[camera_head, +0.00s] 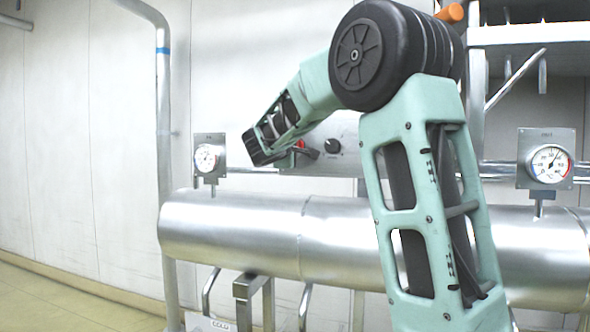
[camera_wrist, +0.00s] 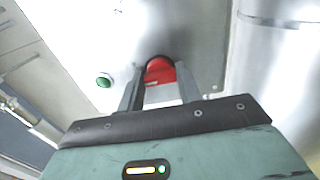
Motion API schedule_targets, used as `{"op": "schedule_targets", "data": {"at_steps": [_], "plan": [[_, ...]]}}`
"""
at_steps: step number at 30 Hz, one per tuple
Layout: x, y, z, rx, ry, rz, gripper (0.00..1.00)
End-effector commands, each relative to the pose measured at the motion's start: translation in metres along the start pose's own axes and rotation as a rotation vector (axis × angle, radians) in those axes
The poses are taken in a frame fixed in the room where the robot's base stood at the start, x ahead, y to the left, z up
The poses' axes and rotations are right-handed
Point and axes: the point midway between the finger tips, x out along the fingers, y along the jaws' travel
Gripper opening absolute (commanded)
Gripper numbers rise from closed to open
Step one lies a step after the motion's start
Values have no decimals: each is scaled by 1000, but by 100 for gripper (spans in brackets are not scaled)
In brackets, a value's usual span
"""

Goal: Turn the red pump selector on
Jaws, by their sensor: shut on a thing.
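The red pump selector (camera_wrist: 160,70) sits on a grey metal panel, at the upper middle of the wrist view. In the head view a small part of the red selector (camera_head: 300,144) shows beside the end of my arm, which hides the rest. My gripper (camera_wrist: 159,82) is at the selector, with one finger on each side of the red part, and is shut on it. The exact angle of the selector is hard to tell.
A green button (camera_wrist: 104,80) is left of the selector in the wrist view. A black knob (camera_head: 332,146) is right of it in the head view. A large silver pipe (camera_head: 250,232) runs below. Gauges stand at left (camera_head: 207,158) and right (camera_head: 548,164).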

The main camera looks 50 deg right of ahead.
Motion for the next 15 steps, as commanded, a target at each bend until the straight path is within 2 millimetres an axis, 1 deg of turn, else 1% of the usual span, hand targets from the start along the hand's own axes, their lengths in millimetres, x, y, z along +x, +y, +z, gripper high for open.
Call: {"op": "schedule_targets", "data": {"at_steps": [1, 15], "plan": [[0, -12, 0, 37, 0, 1, 12], [0, -7, 0, 309, -1, -1, 12]]}}
